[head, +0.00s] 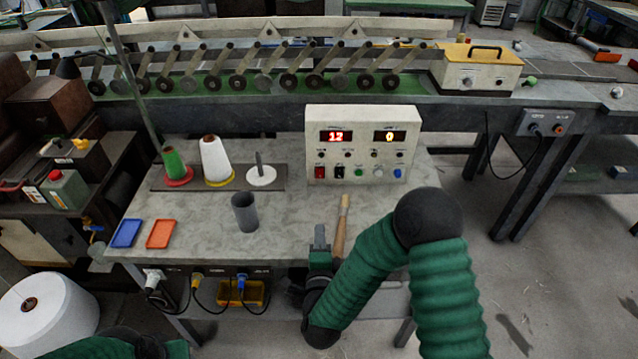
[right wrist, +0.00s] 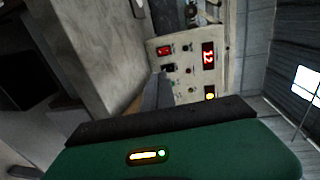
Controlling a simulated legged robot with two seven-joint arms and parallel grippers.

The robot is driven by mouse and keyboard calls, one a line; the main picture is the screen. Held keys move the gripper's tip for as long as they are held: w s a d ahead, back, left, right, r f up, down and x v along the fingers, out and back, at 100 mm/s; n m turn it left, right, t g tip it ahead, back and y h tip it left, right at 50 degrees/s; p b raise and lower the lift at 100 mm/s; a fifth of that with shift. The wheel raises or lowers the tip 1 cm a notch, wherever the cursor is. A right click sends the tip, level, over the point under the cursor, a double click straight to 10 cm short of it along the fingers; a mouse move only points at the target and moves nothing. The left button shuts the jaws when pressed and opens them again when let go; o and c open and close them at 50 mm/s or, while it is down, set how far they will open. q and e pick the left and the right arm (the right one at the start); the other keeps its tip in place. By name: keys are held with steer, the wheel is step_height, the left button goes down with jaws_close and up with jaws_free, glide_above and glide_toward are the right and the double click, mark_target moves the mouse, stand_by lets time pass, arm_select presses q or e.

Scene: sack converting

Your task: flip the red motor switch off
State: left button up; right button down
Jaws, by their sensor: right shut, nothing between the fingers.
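The red motor switch (head: 319,172) is at the lower left of the front of a cream control box (head: 362,124) on the far right part of the table. In the right wrist view the switch (right wrist: 164,50) shows bright red on the turned panel. Whether it is set on or off is hard to tell. My right gripper (head: 320,236) is shut and empty, in front of and below the box, apart from the switch. Its grey finger (right wrist: 158,92) covers part of the panel edge in the wrist view. Of my left arm only a part shows at bottom left; its gripper is hidden.
A wooden-handled tool (head: 342,225) lies beside my right gripper. A grey cup (head: 245,213), thread cones (head: 216,160), a blue tray (head: 126,233) and an orange tray (head: 160,234) are to the left. A dark switch (head: 340,172) is close beside the red one.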

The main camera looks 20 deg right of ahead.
mark_target(320, 177)
steer(key=x, duration=2.1)
steer(key=shift+w+b, duration=0.2)
steer(key=shift+b, duration=0.15)
steer(key=shift+f+b, duration=0.25)
steer(key=shift+b, duration=0.15)
steer(key=t+b, duration=0.1)
steer(key=b, duration=0.3)
steer(key=shift+w+d+f, duration=0.15)
steer(key=shift+b, duration=0.4)
steer(key=shift+r, duration=0.3)
steer(key=shift+f, duration=0.15)
